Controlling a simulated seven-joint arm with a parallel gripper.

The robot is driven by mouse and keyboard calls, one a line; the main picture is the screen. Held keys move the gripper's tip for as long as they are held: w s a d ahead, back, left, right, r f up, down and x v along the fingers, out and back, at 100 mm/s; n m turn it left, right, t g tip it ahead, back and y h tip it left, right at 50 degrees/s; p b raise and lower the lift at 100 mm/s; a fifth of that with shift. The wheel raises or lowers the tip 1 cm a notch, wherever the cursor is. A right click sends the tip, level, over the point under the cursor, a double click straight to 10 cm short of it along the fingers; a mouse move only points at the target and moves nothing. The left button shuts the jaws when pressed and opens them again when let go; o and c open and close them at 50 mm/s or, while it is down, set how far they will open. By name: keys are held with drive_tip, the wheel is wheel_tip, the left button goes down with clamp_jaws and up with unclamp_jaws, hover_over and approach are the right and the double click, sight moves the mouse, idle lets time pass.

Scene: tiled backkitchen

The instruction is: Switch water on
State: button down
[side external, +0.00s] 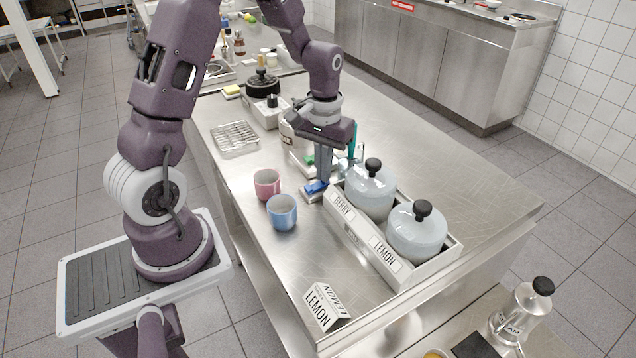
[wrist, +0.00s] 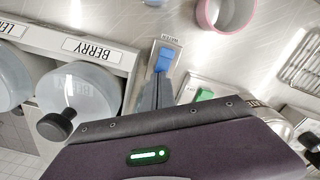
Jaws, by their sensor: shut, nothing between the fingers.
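A blue lever (wrist: 164,60) sits on a small metal plate (wrist: 168,44) with a small label that seems to read WATER. The blue lever also shows in the side external view (side external: 315,187), on the counter just left of the white crate. My gripper (side external: 323,181) points down with its fingers together and empty. In the wrist view the fingertips (wrist: 160,78) are right beside the blue lever's near end; I cannot tell whether they touch it. A green lever (wrist: 205,94) on a similar plate is beside it, partly hidden by my gripper.
A white crate (side external: 352,237) labelled BERRY and LEMON holds two lidded jars close to the right. A pink cup (side external: 266,184) and a blue cup (side external: 282,212) stand to the left. A wire rack (side external: 235,139) lies farther back. The counter's right side is clear.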

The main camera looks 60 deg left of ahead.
drive_tip(key=shift+f, duration=0.25)
drive_tip(key=shift+r, duration=3.55)
drive_tip(key=s+d+r+m+t, duration=0.3)
drive_tip(key=s+d+r, duration=0.45)
drive_tip(key=r, duration=0.35)
drive_tip(key=s+d+r+m+t, duration=0.2)
drive_tip(key=s+d, duration=0.3)
drive_tip(key=s, duration=0.5)
drive_tip(key=shift+s+d+m+t, duration=0.2)
drive_tip(key=shift+m+t, duration=0.1)
drive_tip(key=shift+m, duration=0.2)
